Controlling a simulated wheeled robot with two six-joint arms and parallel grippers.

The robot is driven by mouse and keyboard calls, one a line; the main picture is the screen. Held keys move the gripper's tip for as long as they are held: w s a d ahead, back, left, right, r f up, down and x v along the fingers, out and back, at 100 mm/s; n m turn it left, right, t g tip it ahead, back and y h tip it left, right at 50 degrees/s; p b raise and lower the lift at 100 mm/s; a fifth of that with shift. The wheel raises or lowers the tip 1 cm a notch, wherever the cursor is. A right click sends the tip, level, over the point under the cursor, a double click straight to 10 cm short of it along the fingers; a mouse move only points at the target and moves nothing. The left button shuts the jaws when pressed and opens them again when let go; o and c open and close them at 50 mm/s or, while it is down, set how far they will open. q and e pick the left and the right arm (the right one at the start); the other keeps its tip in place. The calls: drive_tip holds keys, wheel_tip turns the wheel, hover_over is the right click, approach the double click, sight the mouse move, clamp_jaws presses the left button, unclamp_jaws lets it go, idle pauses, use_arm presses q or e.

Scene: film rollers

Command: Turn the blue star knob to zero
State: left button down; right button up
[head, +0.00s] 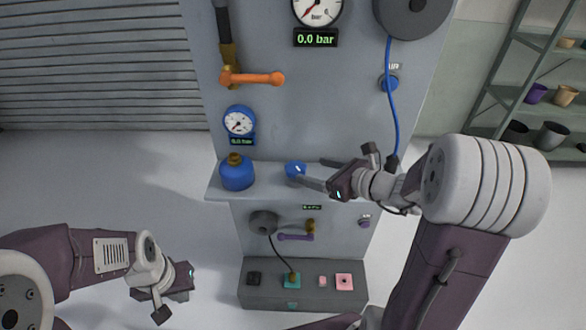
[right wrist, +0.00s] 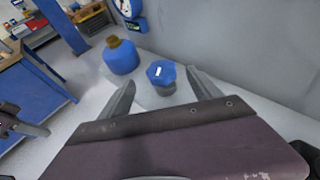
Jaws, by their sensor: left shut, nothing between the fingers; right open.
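The blue star knob (head: 295,169) sits on the small shelf of the grey panel, with a white mark on its top. In the right wrist view the knob (right wrist: 161,74) stands between and just beyond the fingertips of my right gripper (right wrist: 163,88). My right gripper (head: 318,173) is open, one finger on each side of the knob in the head view; I cannot tell whether either touches it. My left gripper (head: 182,283) is shut and empty, low at the left, away from the panel.
A blue bottle (head: 237,174) with a brass cap stands on the shelf left of the knob. A blue gauge (head: 239,121) and an orange-handled valve (head: 252,78) are above. A blue hose (head: 393,110) hangs at right. A grey box (head: 303,286) with buttons is below.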

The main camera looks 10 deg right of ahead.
sight(298, 165)
drive_tip(key=b+x, duration=0.1)
drive_tip(key=x, duration=0.7)
drive_tip(key=shift+w+f, duration=0.15)
drive_tip(key=c, duration=1.4)
drive_tip(key=shift+n+g+y+p, duration=0.6)
drive_tip(key=shift+n+p, duration=0.1)
drive_tip(key=shift+p, duration=0.25)
drive_tip(key=n+g+y+p, duration=0.1)
drive_tip(key=n+g+p, duration=0.1)
drive_tip(key=n+g+y+p, duration=0.2)
drive_tip(key=p, duration=0.1)
drive_tip(key=shift+r, duration=0.25)
drive_tip(key=n+g+y+p, duration=0.1)
drive_tip(key=n+g+p, duration=0.1)
drive_tip(key=shift+f+n, duration=0.15)
drive_tip(key=shift+n, duration=0.15)
drive_tip(key=shift+f+n+g+y+p, duration=0.1)
drive_tip(key=shift+n+g+y+p, duration=0.4)
drive_tip(key=shift+n+g, duration=0.85)
drive_tip(key=shift+g, duration=0.25)
